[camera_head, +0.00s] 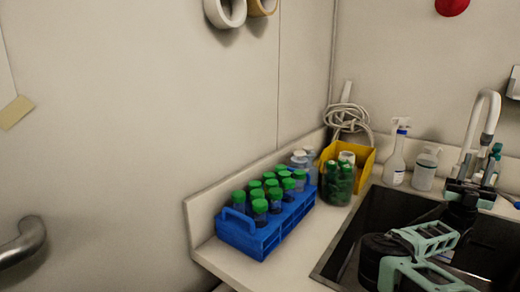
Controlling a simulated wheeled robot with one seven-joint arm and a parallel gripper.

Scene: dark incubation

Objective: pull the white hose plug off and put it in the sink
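A white coiled hose (350,120) lies in the back corner of the counter, with a pale upright end above its coils. A white curved tap (484,115) rises behind the sink (368,215) at the right. I cannot make out the hose plug for certain. My gripper (468,184) is at the base of the tap, over the sink's back edge. It is small and dark here, and its fingertips partly blend with things behind it. I cannot tell whether it touches the tap or holds anything. My mint and black arm covers much of the sink.
A blue rack (240,236) of green-capped tubes stands on the counter left of the sink. Near it are a jar with green-capped tubes (338,184) and a yellow bin (366,163). A spray bottle (395,155) and a pump bottle (425,170) stand behind the sink.

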